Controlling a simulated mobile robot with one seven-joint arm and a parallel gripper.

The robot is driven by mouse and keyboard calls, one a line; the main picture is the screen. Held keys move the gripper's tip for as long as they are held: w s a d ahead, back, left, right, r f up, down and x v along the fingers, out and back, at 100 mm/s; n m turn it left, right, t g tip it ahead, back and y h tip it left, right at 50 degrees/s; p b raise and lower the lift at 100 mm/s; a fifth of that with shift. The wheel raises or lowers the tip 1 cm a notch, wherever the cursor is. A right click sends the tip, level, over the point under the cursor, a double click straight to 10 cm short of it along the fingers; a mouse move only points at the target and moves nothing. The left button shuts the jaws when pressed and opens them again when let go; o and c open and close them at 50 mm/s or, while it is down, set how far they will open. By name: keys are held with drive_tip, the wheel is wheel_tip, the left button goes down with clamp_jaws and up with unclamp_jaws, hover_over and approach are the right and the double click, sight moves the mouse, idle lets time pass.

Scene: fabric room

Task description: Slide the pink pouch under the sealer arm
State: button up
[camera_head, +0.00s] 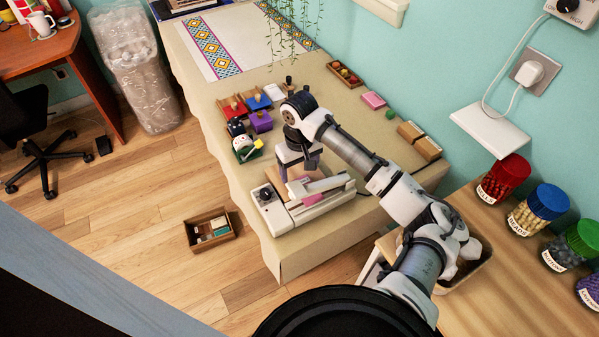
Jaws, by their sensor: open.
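The sealer (276,217) is a cream-white machine with a black knob, near the front edge of the cloth-covered table. Its pale sealer arm (330,184) stretches to the right over the base. A pink piece, apparently the pink pouch (312,199), shows at the sealer's middle, partly hidden by the sealer arm. I cannot tell how far under the arm it lies. My gripper (297,172) points down just behind the sealer, fingers apart. It is close to the pouch, but whether it touches anything is unclear.
Small coloured boxes and figures (261,121) stand behind left of my gripper. A pink block (374,100) and brown boxes (419,140) lie toward the wall. Lidded jars (503,178) stand on the wooden counter at right. An open box (210,230) is on the floor.

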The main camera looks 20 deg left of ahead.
wheel_tip(320, 180, up, 12)
drive_tip(key=b, duration=0.1)
drive_tip(key=shift+b, duration=0.3)
drive_tip(key=shift+f, duration=0.1)
